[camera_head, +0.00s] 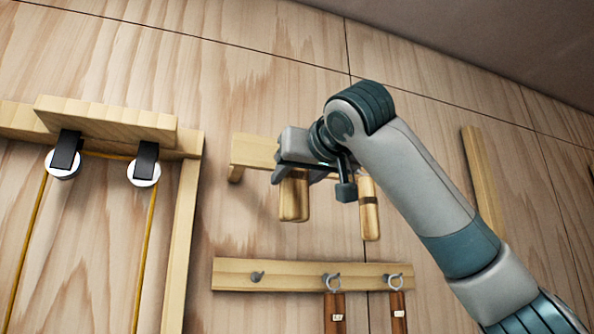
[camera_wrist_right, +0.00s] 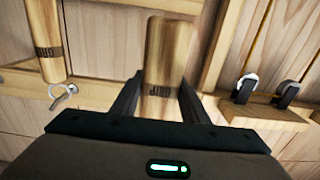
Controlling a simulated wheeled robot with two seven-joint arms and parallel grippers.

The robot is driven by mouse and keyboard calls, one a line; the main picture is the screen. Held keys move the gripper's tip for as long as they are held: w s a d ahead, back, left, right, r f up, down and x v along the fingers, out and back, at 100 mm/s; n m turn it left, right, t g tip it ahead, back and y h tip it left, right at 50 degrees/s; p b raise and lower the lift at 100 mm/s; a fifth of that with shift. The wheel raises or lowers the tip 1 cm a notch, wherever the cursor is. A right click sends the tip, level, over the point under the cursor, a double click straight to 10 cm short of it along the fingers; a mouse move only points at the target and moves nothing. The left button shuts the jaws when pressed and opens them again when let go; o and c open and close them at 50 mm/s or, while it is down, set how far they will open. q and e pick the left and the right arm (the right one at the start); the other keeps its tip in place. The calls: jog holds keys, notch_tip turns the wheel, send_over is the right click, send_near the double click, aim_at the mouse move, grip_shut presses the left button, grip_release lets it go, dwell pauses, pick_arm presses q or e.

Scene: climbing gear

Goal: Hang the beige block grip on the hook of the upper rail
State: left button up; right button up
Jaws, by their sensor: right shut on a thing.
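My right gripper (camera_head: 292,172) is in front of the upper rail (camera_head: 253,151) and is shut on the beige block grip (camera_head: 293,203), which points downward below the fingers. In the right wrist view the block grip (camera_wrist_right: 168,50), with dark lettering, sits between the fingers (camera_wrist_right: 160,97). The gripper and wrist hide much of the upper rail, and I cannot see a free hook there or tell whether the block touches one. My left gripper is not in view.
A second wooden grip (camera_head: 369,210) hangs right of my wrist; a ring and hook (camera_wrist_right: 62,93) show beside it in the wrist view. A lower rail (camera_head: 295,277) has hooks, with two brown pieces (camera_head: 334,312) hanging. Pulleys (camera_head: 62,163) with yellow cord are left.

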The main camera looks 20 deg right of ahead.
jog(key=shift+w+a+f+p, duration=0.1)
jog(key=shift+w+f+p, duration=0.15)
jog(key=shift+w, duration=0.65)
jog(key=shift+w+d+f+p, duration=0.1)
jog(key=shift+w+f+p, duration=0.1)
jog(key=shift+w, duration=0.75)
jog(key=shift+w+a+f+p, duration=0.1)
jog(key=shift+w+f+p, duration=0.15)
jog(key=shift+w, duration=0.65)
jog(key=o, duration=1.2)
jog(key=shift+r, duration=0.1)
